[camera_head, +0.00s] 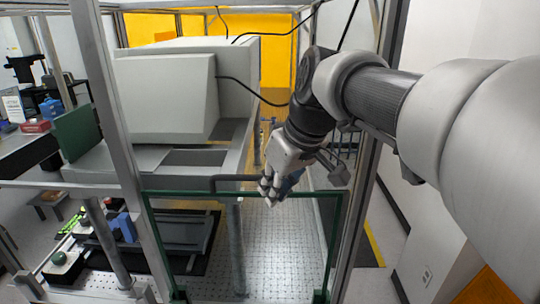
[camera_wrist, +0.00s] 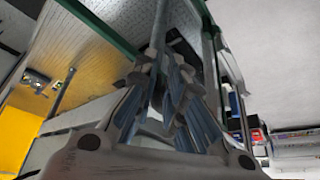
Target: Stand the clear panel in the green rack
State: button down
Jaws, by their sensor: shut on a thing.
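My gripper (camera_head: 268,190) is low at the centre of the head view, fingers pointing down. I cannot tell for sure whether this is the clear panel. The green edge shows in the wrist view (camera_wrist: 98,27), beyond the gripper fingers (camera_wrist: 170,85). The fingers hide the exact grip. I cannot identify the green rack with certainty.
A large pale instrument housing (camera_head: 165,95) stands behind the metal posts (camera_head: 115,120). A dark green plate (camera_head: 76,133) stands at left. A lower shelf (camera_head: 170,235) holds a dark tray and small blue and green items.

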jog(key=shift+f+b, duration=0.55)
jog(key=shift+f, duration=0.1)
jog(key=c, duration=1.6)
grip_release()
notch_tip(320, 180, up, 17)
jog(key=p, duration=1.4)
jog(key=s, duration=0.2)
jog(key=s+r+b, duration=0.1)
jog(key=s, duration=0.2)
jog(key=s+b, duration=0.1)
jog(key=s, duration=0.1)
jog(key=shift+s+r, duration=0.25)
jog(key=shift+r, duration=0.15)
